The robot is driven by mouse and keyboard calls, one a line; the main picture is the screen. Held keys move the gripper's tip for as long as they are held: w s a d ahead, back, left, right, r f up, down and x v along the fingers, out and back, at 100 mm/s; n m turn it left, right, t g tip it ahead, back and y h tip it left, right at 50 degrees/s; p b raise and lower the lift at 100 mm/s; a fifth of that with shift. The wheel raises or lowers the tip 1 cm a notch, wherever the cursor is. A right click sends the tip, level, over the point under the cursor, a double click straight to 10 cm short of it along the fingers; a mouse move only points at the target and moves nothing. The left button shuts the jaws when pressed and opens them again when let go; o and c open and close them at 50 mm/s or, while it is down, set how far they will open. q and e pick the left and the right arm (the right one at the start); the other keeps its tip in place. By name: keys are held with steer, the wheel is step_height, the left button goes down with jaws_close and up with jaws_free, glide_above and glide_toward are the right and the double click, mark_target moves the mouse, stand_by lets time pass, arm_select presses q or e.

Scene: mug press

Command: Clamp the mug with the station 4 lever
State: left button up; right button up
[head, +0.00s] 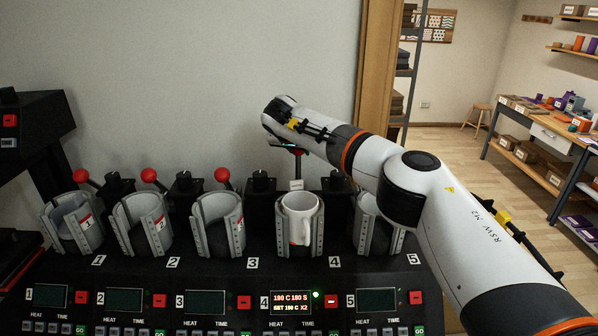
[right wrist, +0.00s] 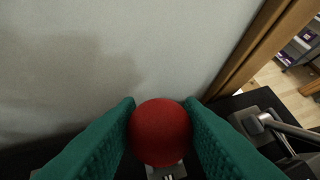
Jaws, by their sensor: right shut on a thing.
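The white mug (head: 300,208) stands upright in the grey station 4 cradle (head: 280,228), its handle toward me. The cradle jaws are on both sides of it; I cannot tell whether they touch it. My right gripper (head: 288,146) is above and behind the mug, shut on the red ball knob of the station 4 lever. Only a bit of red shows below the gripper in the head view. In the right wrist view, the red knob (right wrist: 160,132) sits between the two green finger pads (right wrist: 160,110). My left gripper is not in view.
Other cradles stand in the row: station 1 (head: 88,238), station 2 (head: 157,235), station 3 (head: 236,236) and station 5 (head: 364,233), which my right arm partly covers. Red lever knobs (head: 222,174) rise behind stations 1 to 3. The station 4 display (head: 290,302) is lit. A wall is close behind.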

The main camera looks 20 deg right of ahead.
steer(key=o, duration=0.5)
steer(key=shift+o, duration=1)
steer(key=shift+w+a, duration=0.1)
steer(key=shift+w, duration=0.05)
steer(key=shift+s+a+r, duration=0.1)
steer(key=shift+s+r, duration=0.15)
steer(key=shift+r, duration=0.8)
steer(key=shift+s+a+r, duration=0.1)
steer(key=shift+s+r, duration=0.1)
steer(key=shift+r, duration=0.9)
steer(key=shift+s+a+r, duration=0.1)
steer(key=shift+s+r, duration=0.15)
steer(key=shift+r, duration=0.8)
steer(key=shift+b+v, duration=0.65)
steer(key=shift+v, duration=2.35)
